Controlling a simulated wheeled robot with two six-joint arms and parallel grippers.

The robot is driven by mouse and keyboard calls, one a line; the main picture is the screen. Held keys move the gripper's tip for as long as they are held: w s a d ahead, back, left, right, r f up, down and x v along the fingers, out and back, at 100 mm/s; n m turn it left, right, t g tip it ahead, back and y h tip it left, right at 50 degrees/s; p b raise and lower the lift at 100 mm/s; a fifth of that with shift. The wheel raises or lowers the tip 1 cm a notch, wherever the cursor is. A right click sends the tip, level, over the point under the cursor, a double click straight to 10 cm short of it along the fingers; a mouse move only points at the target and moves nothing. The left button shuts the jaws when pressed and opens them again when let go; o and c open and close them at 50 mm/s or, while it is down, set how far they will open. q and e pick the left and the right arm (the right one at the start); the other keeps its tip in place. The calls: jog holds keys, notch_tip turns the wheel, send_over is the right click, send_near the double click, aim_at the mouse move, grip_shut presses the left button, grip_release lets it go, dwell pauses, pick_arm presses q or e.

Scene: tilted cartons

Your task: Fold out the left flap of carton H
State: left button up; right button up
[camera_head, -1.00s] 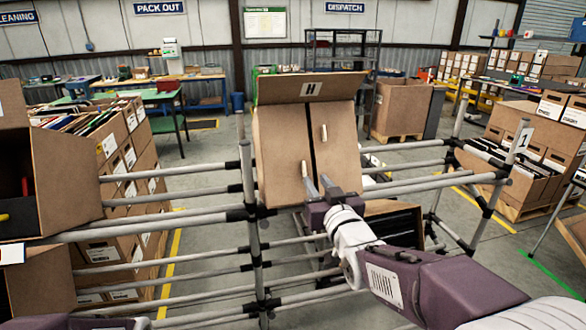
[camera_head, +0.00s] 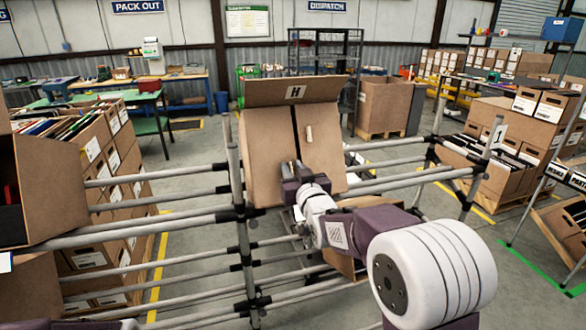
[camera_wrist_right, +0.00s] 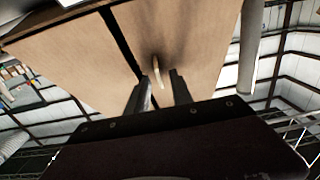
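Carton H (camera_head: 296,92) is a brown carton tilted toward me on the pipe rack, its upper lid standing up with the H label. Its left flap (camera_head: 263,140) and right flap (camera_head: 322,150) lie shut with a dark gap between them. The right flap has a pale tab (camera_head: 309,133). My right gripper (camera_head: 296,170) is in front of the left flap and hides its tab in the head view. In the right wrist view, a pale tab (camera_wrist_right: 157,70) stands between the spread fingers (camera_wrist_right: 158,92), with no clear contact. My left gripper is out of view.
Grey rack pipes (camera_head: 150,180) run on both sides of the carton. An open carton (camera_head: 70,185) stands close on the left. Another carton (camera_head: 390,105) stands on a pallet behind. A dark-filled carton sits below my right forearm.

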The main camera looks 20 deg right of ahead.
grip_shut()
dwell(1.3)
